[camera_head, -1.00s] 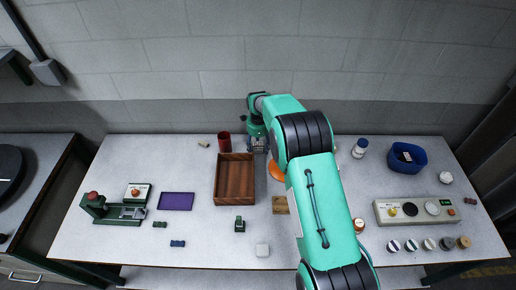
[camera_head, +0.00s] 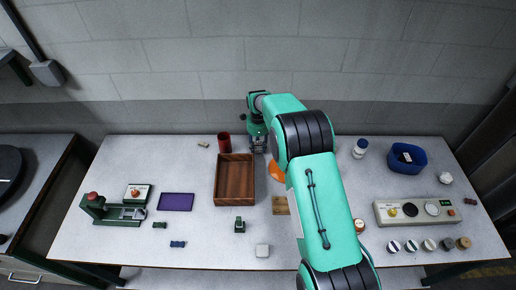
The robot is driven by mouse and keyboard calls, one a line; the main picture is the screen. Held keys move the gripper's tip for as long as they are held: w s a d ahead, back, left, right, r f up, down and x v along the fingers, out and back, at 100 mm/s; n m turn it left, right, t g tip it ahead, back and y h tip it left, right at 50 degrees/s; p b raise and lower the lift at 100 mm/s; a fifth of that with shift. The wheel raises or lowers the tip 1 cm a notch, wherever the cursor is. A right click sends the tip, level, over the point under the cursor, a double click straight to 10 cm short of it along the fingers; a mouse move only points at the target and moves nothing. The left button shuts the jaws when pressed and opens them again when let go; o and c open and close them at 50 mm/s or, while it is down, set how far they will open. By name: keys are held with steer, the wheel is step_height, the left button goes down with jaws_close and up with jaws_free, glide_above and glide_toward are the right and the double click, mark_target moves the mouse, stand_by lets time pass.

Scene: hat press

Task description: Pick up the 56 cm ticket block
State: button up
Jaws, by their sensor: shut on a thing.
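My gripper (camera_head: 258,148) points down at the back of the table, just right of the red cup and behind the wooden tray's right corner. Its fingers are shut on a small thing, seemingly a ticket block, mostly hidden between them. I cannot read any size on it. Other small blocks lie on the table: a dark green one (camera_head: 159,225), a blue one (camera_head: 177,244) and a taller dark green piece (camera_head: 239,226). No numbers are legible on these.
The brown wooden tray (camera_head: 218,181) is empty. The red cup (camera_head: 224,142) stands behind it. An orange thing (camera_head: 273,172) is partly hidden by my arm. A purple mat (camera_head: 177,202) and green press (camera_head: 94,205) are left. A blue bin (camera_head: 405,168) and control panel (camera_head: 391,212) are right.

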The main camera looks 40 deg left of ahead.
mark_target(258, 145)
step_height(258, 145, up, 9)
steer(key=shift+r, duration=0.1)
stand_by(0.4)
steer(key=shift+s, duration=0.1)
stand_by(0.5)
